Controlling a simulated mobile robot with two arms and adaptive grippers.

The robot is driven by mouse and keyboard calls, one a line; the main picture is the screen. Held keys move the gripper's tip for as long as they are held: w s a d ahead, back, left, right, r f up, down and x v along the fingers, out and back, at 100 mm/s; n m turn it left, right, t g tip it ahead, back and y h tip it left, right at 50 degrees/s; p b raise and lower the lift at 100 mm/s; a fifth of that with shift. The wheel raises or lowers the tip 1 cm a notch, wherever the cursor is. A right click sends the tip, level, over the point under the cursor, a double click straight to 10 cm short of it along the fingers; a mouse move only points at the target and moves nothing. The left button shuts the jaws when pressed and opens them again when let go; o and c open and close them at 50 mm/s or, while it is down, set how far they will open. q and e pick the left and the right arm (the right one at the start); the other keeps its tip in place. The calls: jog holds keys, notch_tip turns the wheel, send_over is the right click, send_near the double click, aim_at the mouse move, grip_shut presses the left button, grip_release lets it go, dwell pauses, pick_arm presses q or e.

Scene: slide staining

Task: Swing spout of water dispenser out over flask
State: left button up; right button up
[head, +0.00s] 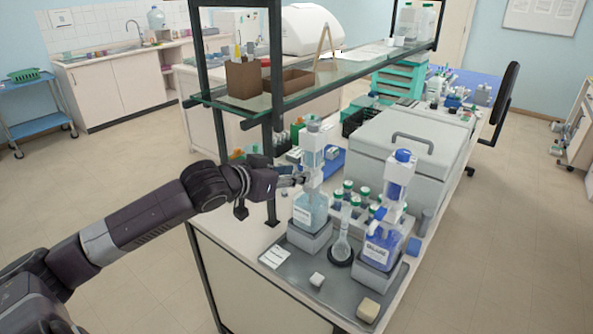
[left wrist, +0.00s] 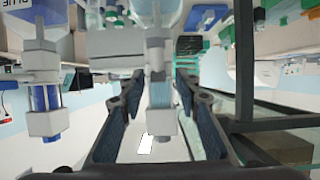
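The water dispenser (head: 310,208) is a pale blue bottle with a tall white and clear head (head: 313,142), on a grey block at the left of the tray. My left gripper (head: 298,180) reaches it from the left. In the left wrist view its dark fingers (left wrist: 160,95) are open, one on each side of the dispenser's upright head (left wrist: 158,60), with gaps visible. I cannot clearly make out the spout or which way it points. The flask (head: 342,247), clear with a narrow neck, stands upright on a dark round base between the two dispensers. My right gripper is not in view.
A second dispenser (head: 382,245) with darker blue liquid and a blue cap stands right of the flask. Several green-capped bottles (head: 348,188) stand behind. A glass shelf (head: 330,75) on dark posts rises near my left gripper. Small blocks (head: 368,310) lie at the tray's front.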

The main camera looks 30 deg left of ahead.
pick_arm(q)
jog(key=shift+w+d+f, duration=0.15)
jog(key=shift+w+f, duration=0.15)
jog(key=shift+w, duration=0.35)
grip_shut()
